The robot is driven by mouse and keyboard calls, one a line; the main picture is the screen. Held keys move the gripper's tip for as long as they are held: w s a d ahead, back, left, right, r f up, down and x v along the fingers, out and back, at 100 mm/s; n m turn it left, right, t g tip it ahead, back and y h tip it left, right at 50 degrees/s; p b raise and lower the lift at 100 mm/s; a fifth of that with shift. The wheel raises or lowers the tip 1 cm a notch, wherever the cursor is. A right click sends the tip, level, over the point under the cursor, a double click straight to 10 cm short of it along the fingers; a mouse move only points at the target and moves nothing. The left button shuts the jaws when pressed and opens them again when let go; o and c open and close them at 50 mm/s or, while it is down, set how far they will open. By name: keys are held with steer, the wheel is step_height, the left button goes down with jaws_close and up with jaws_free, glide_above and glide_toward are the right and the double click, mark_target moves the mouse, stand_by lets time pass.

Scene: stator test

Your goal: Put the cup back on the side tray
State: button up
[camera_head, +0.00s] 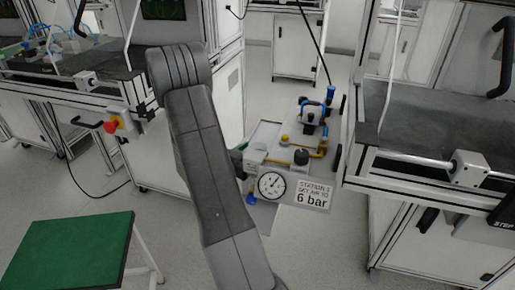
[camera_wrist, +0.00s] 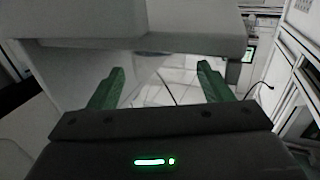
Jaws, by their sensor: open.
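My gripper (camera_wrist: 161,78) shows in the wrist view with its two green fingers apart and nothing clearly held between them. A pale, blurred area and a thin dark line lie beyond the fingers. A light grey slab-like part (camera_wrist: 130,48) crosses the picture just above the fingertips. I cannot make out the cup in either view. I cannot tell for sure which surface is the side tray. In the head view my grey arm reaches across the middle, and my gripper cannot be made out there.
A pressure gauge (camera_head: 271,185) and a "6 bar" sign (camera_head: 313,195) sit in the middle, below a valve assembly (camera_head: 312,118). A green-topped table (camera_head: 70,250) stands at lower left. Dark-topped workbenches (camera_head: 440,125) stand at right and left. Floor (camera_head: 190,235) shows between them.

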mark_target(258, 143)
steer(key=p+v, duration=0.1)
steer(key=v, duration=0.8)
steer(key=shift+w, duration=0.15)
steer(key=b+x, duration=0.2)
steer(key=x, duration=1)
steer(key=shift+d+f, duration=0.1)
steer(key=shift+d, duration=0.15)
steer(key=shift+a+r+p, duration=0.25)
steer(key=shift+r+p, duration=0.3)
steer(key=shift+r, duration=1.15)
steer(key=shift+f, duration=0.1)
